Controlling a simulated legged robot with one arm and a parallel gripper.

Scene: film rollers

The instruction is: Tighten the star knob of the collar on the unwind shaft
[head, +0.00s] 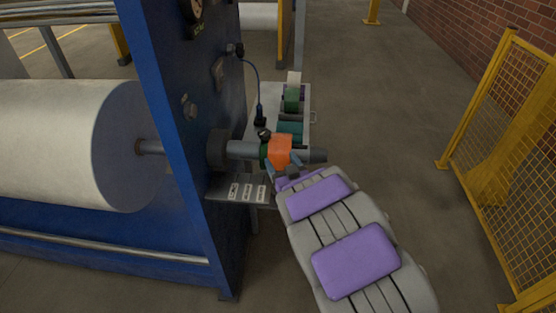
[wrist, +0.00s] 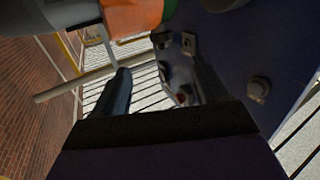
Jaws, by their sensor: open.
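The unwind shaft (head: 312,155) sticks out to the right from the blue machine frame. An orange collar (head: 279,150) sits around it, with a green ring (head: 264,155) on its left side. A small dark knob-like piece (head: 264,134) shows above the green ring; I cannot tell for sure that it is the star knob. My gripper (head: 295,164) is just below and in front of the collar, partly hidden by my arm. In the wrist view my gripper (wrist: 160,78) is open, with nothing between its fingers. The orange collar (wrist: 135,15) is beyond the fingertips, at the top edge.
A blue machine frame (head: 180,130) and a white film roll (head: 60,145) stand at the left. A shelf with labels (head: 240,188) lies below the shaft. A cart (head: 305,105) with rolls stands behind. A yellow mesh fence (head: 510,140) stands at the right, with open floor before it.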

